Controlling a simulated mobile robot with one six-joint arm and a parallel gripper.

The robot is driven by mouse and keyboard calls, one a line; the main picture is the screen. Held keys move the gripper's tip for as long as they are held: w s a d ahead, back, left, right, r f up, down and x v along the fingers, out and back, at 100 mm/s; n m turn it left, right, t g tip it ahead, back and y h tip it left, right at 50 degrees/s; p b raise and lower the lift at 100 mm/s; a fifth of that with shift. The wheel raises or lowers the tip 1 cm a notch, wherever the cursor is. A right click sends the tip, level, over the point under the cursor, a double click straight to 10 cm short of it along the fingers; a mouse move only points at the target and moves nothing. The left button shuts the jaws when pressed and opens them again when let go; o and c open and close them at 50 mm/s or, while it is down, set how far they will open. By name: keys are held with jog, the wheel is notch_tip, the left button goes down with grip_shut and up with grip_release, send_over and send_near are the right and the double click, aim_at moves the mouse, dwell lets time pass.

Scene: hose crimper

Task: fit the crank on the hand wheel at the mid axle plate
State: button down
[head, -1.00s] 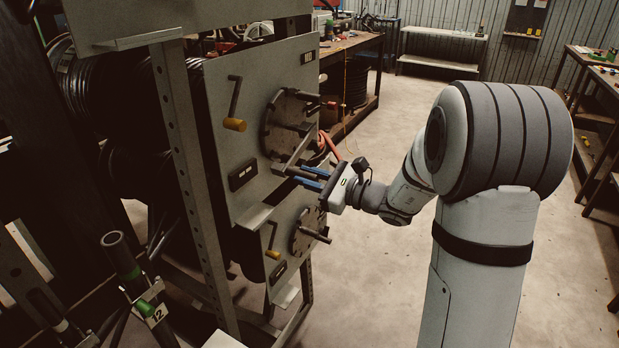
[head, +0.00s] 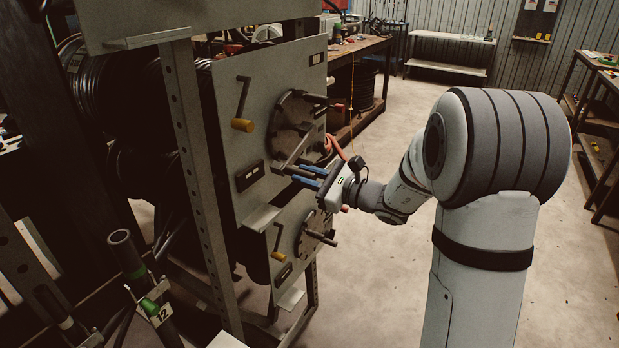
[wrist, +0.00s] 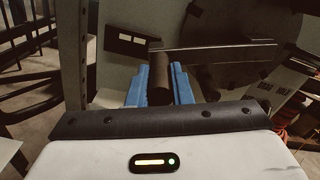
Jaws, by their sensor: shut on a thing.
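My gripper (head: 298,173) has blue fingers shut on the dark round grip of the crank (head: 297,150). The crank's flat bar slants up and right across the lower part of the hand wheel (head: 287,122). The wheel is a dark disc with several pegs on the mid axle plate (head: 228,165). In the wrist view, the crank's grip (wrist: 159,82) stands between the blue fingers (wrist: 160,75) and its bar runs sideways beyond them. Whether the bar touches or sits on the wheel's hub cannot be told; the overlap hides it.
A fixed crank with a yellow grip (head: 242,125) is at the plate's left. A lower plate carries another wheel (head: 311,232) just below my gripper. A perforated steel upright (head: 187,150) stands at the left. The floor (head: 385,130) behind my arm is clear.

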jog(key=shift+x, duration=0.85)
jog(key=c, duration=1.2)
grip_release()
jog(key=shift+s+d+b, duration=0.25)
jog(key=shift+d+b, duration=0.05)
jog(key=shift+d, duration=0.1)
jog(key=v, duration=0.6)
jog(key=shift+s+d+b, duration=0.25)
jog(key=shift+d+b, duration=0.05)
jog(key=shift+b, duration=0.05)
